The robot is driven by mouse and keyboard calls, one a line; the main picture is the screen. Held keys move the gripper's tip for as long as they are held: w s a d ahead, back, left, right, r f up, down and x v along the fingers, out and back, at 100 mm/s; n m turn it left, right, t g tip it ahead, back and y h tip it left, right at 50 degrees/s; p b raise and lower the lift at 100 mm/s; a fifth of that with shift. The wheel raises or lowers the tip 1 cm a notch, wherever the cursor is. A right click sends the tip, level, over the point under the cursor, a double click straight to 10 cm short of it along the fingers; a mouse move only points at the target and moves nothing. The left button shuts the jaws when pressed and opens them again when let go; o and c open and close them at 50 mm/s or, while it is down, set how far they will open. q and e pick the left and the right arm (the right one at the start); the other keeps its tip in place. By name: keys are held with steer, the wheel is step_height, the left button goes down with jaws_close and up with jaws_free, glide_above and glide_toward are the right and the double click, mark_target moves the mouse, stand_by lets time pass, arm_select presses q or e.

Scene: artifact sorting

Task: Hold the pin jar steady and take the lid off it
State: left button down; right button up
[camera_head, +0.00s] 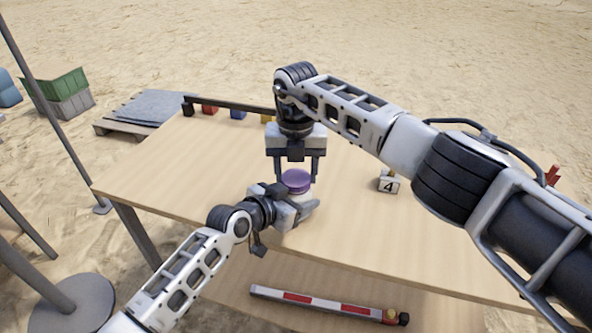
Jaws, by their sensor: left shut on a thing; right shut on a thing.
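The pin jar (299,197) stands on the wooden table (190,175) near its middle, with its pale body mostly hidden by my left gripper. Its purple lid (296,180) is at the top of the jar; I cannot tell whether a gap lies between them. My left gripper (302,207) comes in low from the left and is shut on the jar's body. My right gripper (297,181) points straight down from above, with one finger on each side of the lid, and is shut on it.
A number 4 marker (388,184) stands right of the jar. A dark rail (235,106) and small coloured blocks (238,113) lie along the table's back edge. A red-and-white scale bar (318,303) lies on a lower shelf. The table's left part is clear.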

steer(key=o, duration=1.1)
steer(key=shift+c, duration=0.2)
step_height(320, 180, up, 4)
steer(key=shift+r, duration=0.2)
steer(key=shift+c, duration=0.3)
step_height(320, 180, up, 3)
steer(key=shift+r+n, duration=0.2)
steer(key=shift+n, duration=0.3)
steer(key=shift+f, duration=3.9)
steer(key=c, duration=1)
steer(key=o, duration=1.1)
steer(key=shift+c, duration=0.2)
